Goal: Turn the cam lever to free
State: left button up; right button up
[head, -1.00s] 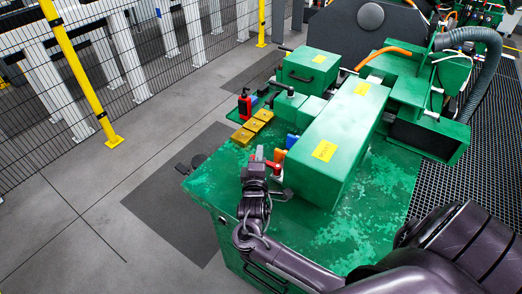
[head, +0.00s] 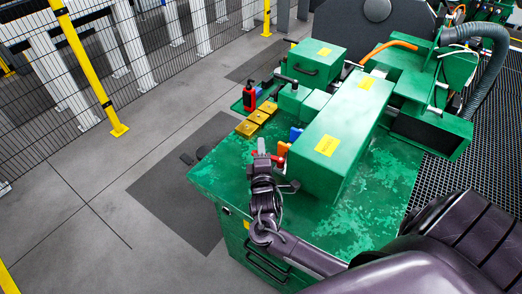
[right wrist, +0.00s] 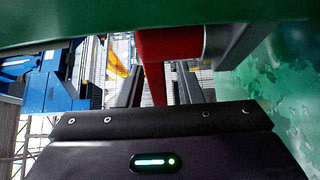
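The cam lever appears as a red bar (head: 282,150) beside the front end of the long green box on the green machine. In the right wrist view the red lever (right wrist: 153,78) hangs down between my right fingers, with a grey round part next to its top. My right gripper (head: 262,152) is at the lever, to its left in the head view. In the right wrist view the gripper (right wrist: 160,85) is open, with a finger on each side of the lever and gaps showing. Fingertip contact cannot be told. My left gripper is not in view.
The long green box (head: 345,125) stands right beside my right gripper.

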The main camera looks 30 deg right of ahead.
jog(key=shift+s+a+f, duration=0.15)
jog(key=shift+s+a, duration=0.1)
jog(key=shift+s, duration=0.1)
jog(key=b+v, duration=0.1)
jog(key=v, duration=0.6)
jog(key=shift+b, duration=0.35)
